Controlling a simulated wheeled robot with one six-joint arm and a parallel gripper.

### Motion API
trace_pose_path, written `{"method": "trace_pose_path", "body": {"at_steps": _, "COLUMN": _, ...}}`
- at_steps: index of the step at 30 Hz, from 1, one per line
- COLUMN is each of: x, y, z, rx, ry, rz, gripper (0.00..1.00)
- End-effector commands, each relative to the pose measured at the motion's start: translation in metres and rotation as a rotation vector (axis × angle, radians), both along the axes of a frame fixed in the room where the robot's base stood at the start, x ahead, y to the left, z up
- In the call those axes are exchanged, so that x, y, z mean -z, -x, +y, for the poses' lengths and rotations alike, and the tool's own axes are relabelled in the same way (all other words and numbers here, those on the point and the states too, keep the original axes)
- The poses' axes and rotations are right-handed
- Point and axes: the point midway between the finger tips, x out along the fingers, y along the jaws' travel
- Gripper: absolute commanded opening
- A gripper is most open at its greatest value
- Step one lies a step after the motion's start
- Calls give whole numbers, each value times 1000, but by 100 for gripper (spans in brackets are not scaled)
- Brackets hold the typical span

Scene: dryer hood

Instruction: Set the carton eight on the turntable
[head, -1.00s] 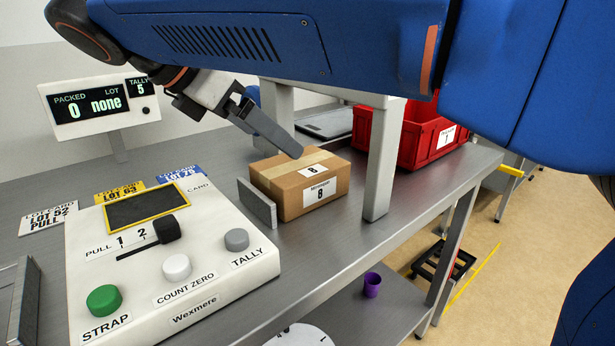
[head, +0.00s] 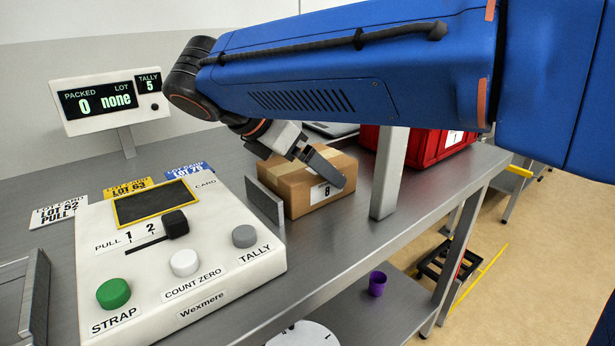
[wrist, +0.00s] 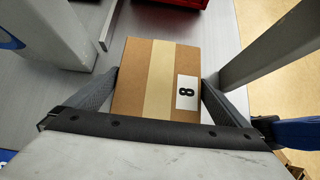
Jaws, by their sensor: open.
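The carton eight (head: 306,187) is a brown box with a tan tape strip and white labels marked 8. It sits on the grey metal bench beside a small upright metal plate. In the wrist view the carton (wrist: 146,78) lies between the two fingers of my gripper (wrist: 160,92), which are apart, one along each side. In the head view my gripper (head: 318,168) is over the carton and covers part of its top and front. A round white dial-like disc (head: 303,336) shows partly at the bottom edge, below the bench; I cannot tell whether it is the turntable.
A metal post (head: 389,175) stands close to the right of the carton, and the upright plate (head: 265,203) to its left. A white control panel (head: 180,262) fills the front left. A red crate (head: 425,150) stands behind. A purple cup (head: 377,284) is on the lower shelf.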

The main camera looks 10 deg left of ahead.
Motion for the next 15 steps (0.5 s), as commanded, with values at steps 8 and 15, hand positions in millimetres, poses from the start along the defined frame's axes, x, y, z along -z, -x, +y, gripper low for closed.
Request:
{"method": "trace_pose_path", "body": {"at_steps": 8, "x": 25, "y": -17, "z": -14, "rx": 1, "ry": 1, "rz": 0, "gripper": 100}}
{"method": "trace_pose_path", "body": {"at_steps": 15, "x": 26, "y": -18, "z": -15, "rx": 0, "ry": 0, "rz": 0, "gripper": 95}}
